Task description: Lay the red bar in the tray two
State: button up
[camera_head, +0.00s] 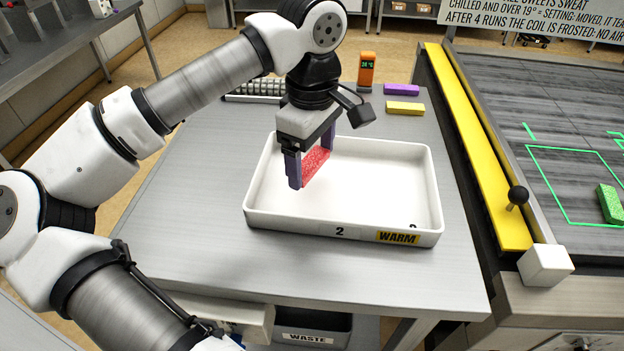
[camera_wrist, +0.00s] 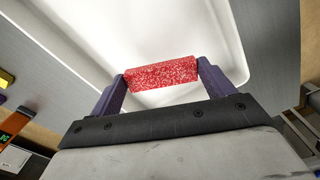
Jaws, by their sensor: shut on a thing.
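The red bar (camera_head: 315,165), speckled with white, is held between the two fingers of my gripper (camera_head: 311,160). The bar also shows in the wrist view (camera_wrist: 162,74), gripped at its two ends by my gripper (camera_wrist: 161,80). The white tray two (camera_head: 343,230) stands on the grey metal table, with a "2" label and a yellow "WARM" label on its front. The bar and fingers are over the left part of the tray. Whether the bar touches the tray floor cannot be told. The rest of the tray looks empty.
Behind the tray lie a purple bar (camera_head: 401,90) and a yellow bar (camera_head: 405,108). An orange device (camera_head: 366,70) with a display stands near them. To the right, a yellow rail (camera_head: 480,150) and a black-knobbed lever (camera_head: 517,196) border a dark surface with a green bar (camera_head: 609,203).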

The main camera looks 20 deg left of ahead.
aim_at(312, 163)
jog(key=shift+f+b, duration=1)
jog(key=shift+f, duration=0.95)
jog(key=shift+f, duration=0.1)
jog(key=shift+f+b, duration=0.15)
jog(key=shift+b, duration=0.15)
jog(key=o, duration=0.9)
notch_tip(312, 163, up, 12)
jog(key=shift+r, duration=0.25)
